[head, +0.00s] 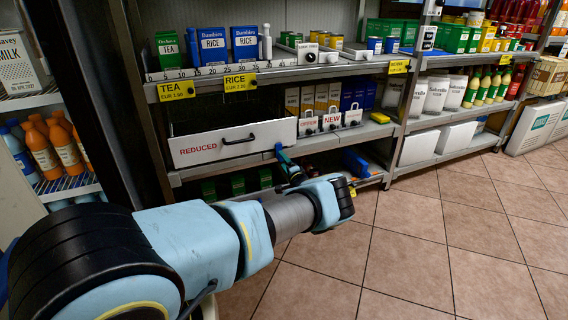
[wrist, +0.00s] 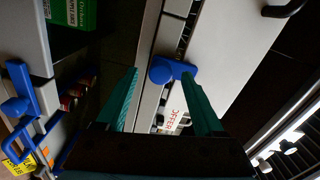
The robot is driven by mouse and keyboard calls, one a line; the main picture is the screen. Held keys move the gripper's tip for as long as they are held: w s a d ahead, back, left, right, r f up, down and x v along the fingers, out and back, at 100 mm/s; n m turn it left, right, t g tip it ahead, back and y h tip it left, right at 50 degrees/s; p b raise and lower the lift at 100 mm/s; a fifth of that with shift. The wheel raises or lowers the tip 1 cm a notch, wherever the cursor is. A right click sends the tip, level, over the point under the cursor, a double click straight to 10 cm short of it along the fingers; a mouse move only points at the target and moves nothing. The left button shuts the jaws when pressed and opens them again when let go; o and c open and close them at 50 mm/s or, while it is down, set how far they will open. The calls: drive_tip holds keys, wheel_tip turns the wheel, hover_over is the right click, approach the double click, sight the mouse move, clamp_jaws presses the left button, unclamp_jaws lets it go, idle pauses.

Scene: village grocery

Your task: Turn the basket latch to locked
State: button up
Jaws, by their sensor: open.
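The blue latch (wrist: 170,71) shows in the wrist view as a round hub with a short arm, by the edge of a white panel. It lies between the tips of my gripper (wrist: 160,74), whose green fingers are apart on either side of it. I cannot tell whether they touch it. The latch's locked or unlocked marking is not readable.
The basket has a dark handle (head: 238,138). White OFFER and NEW bins (head: 329,122) stand to its right. A blue object (head: 355,162) sits on the lower shelf, near my arm. Tiled floor (head: 420,220) is clear at the right.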

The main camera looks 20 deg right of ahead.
drive_tip(key=s+d+p, duration=0.1)
drive_tip(key=s+p, duration=0.1)
drive_tip(key=s, duration=0.8)
drive_tip(key=shift+s+d+p, duration=0.2)
drive_tip(key=shift+s+p, duration=0.15)
drive_tip(key=shift+p, duration=0.05)
